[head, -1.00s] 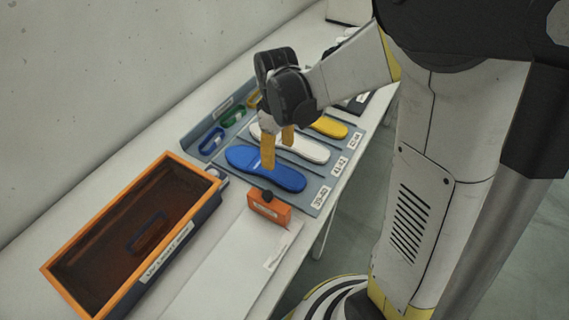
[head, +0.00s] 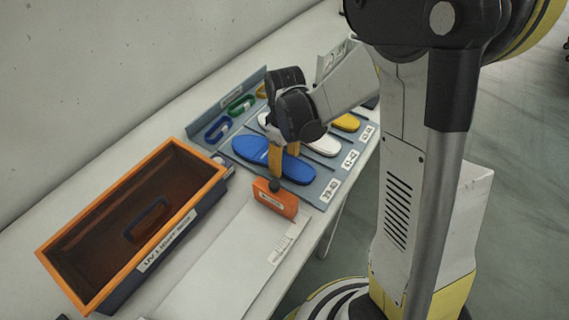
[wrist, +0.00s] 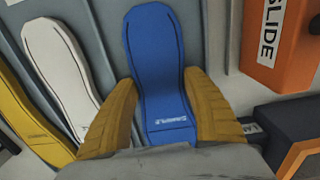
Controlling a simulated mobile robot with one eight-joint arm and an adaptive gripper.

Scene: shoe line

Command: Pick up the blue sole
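The blue sole (head: 252,149) lies flat on the grey tray (head: 322,192), in the row nearest the orange block. In the wrist view the blue sole (wrist: 157,50) runs up the middle, with white lettering near its lower end. My gripper (head: 283,164) points down at the sole, its two yellow fingers apart. In the wrist view my gripper (wrist: 160,95) is open, with one finger on each side of the sole's narrower part. The fingers look very close to its edges; I cannot tell whether they touch. The lower end is hidden by my gripper.
A white sole (wrist: 58,65) and a yellow sole (wrist: 25,115) lie beside the blue one. An orange block (head: 272,197) with a black knob stands close by. An orange-rimmed box (head: 62,255) is at left. Blue and green loops (head: 218,129) lie at the tray's back.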

